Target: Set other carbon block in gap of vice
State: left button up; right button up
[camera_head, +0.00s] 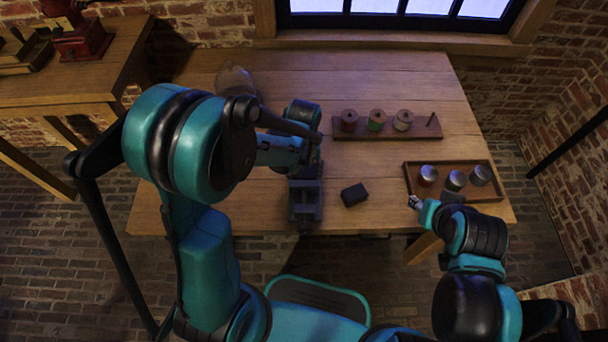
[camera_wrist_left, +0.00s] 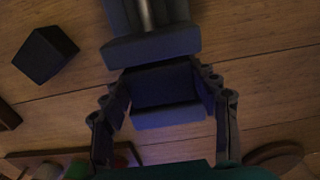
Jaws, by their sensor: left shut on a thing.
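The blue-grey vice (camera_head: 305,207) stands near the table's front edge, left of the middle. In the left wrist view its jaw and bright screw (camera_wrist_left: 150,46) show at the top. My left gripper (camera_head: 309,162) is over the vice, pointing down. In the left wrist view its fingers are shut on a dark carbon block (camera_wrist_left: 162,86), which lines up with the gap between the vice jaws. I cannot tell how deep it sits. Another dark carbon block (camera_head: 354,195) lies loose on the table right of the vice; it also shows in the left wrist view (camera_wrist_left: 45,55).
A wooden rack (camera_head: 385,134) with several coloured spools and a bare peg stands behind. A wooden tray (camera_head: 408,178) with jars is at right; my right gripper (camera_head: 415,202) is at its front left corner. A round pale thing (camera_head: 236,82) lies at back left.

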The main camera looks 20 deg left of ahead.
pick_arm(q)
jog(key=shift+f, duration=0.1)
jog(key=shift+f, duration=0.15)
jog(key=o, duration=1.4)
jog(key=shift+o, duration=0.2)
jog(key=shift+r+p, duration=0.3)
jog(key=shift+r, duration=0.15)
notch_tip(320, 180, up, 11)
jog(key=p, duration=0.5)
jog(key=s+a+r+m+t, duration=0.1)
jog(key=s+a+r+t, duration=0.1)
jog(key=s+r+t, duration=0.1)
jog(key=s+a+r+m+t, duration=0.2)
jog(key=s+r+t, duration=0.2)
jog(key=s+r, duration=0.2)
jog(key=shift+s+a+r, duration=0.25)
jog(key=shift+s+a, duration=0.1)
jog(key=shift+s, duration=0.3)
